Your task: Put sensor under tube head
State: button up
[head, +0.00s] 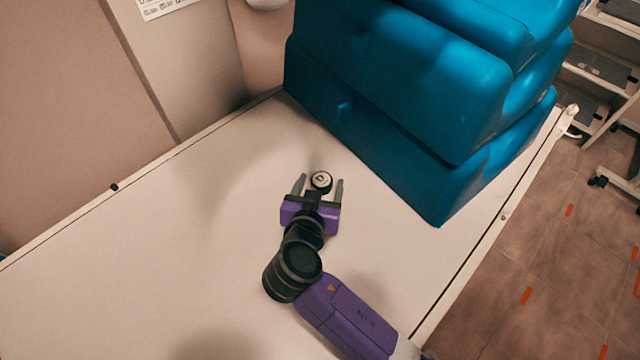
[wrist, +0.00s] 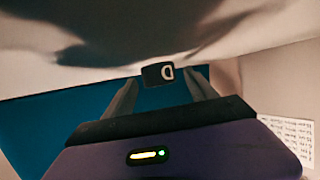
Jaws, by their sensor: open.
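The sensor also shows in the wrist view (wrist: 158,74), between the fingertips. I cannot tell whether either finger touches it. The tube head is not recognisable in either view.
The white table (head: 150,270) is clear to the left and in front. Large blue cushioned blocks (head: 400,90) are stacked at the back right, just beyond my gripper. A wall stands behind the table. Shelving (head: 600,70) stands at the far right.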

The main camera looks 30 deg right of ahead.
jog(key=shift+r, duration=0.25)
jog(key=b+v, duration=0.1)
jog(key=v, duration=1.1)
jog(key=shift+w, duration=0.1)
